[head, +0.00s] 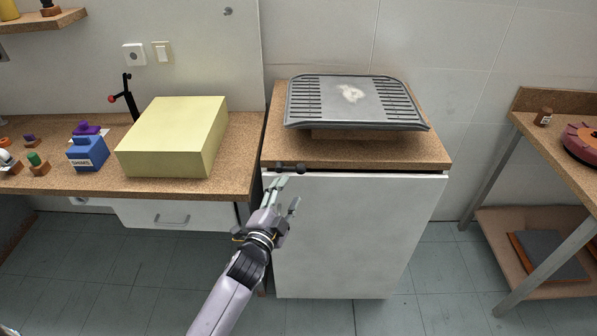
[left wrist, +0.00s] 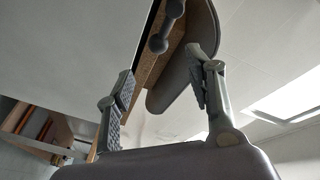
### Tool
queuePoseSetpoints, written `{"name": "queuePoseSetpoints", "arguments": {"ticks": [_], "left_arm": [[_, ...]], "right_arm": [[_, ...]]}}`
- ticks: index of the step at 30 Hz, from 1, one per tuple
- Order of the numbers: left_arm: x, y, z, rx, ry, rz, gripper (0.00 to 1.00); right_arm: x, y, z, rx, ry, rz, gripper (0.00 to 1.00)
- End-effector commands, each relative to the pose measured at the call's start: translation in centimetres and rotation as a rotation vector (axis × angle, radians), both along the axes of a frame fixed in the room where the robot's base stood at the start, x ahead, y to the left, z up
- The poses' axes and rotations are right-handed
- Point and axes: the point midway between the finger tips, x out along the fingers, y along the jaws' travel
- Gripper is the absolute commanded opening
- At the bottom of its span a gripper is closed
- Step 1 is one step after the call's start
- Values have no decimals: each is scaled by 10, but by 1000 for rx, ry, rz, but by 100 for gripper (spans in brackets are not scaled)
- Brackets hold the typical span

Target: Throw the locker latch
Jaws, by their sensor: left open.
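The white locker (head: 352,235) stands in the middle of the head view, with its door shut. Its latch (head: 290,168) is a small dark bar with knobbed ends at the top left of the door, under the top edge. In the left wrist view the latch (left wrist: 166,28) shows at the top, beyond the fingertips. My left gripper (head: 287,190) is open and empty, just below and in front of the latch. In the left wrist view the two fingers (left wrist: 160,78) are apart with nothing between them. My right gripper is not in view.
The desk on the left holds a yellow box (head: 172,136), a blue box (head: 88,153) and small items. A table (head: 553,145) stands on the right. The floor in front is clear.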

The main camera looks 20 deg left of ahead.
Motion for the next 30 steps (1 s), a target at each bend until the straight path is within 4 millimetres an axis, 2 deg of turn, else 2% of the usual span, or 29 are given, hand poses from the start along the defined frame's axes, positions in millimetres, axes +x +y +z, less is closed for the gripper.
{"name": "queuePoseSetpoints", "arguments": {"ticks": [1,6,12,18,26,30], "left_arm": [[12,-1,2,-1,-1,1,49],[46,-3,1,-1,-1,0,49],[73,-5,0,-1,-1,0,49],[85,-5,0,-1,-1,-1,49],[85,-5,0,-1,-1,-1,49],[85,-5,0,-1,0,0,42]], "right_arm": [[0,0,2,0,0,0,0],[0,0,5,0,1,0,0],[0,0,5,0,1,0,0],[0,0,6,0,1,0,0],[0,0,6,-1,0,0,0],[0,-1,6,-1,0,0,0]]}}
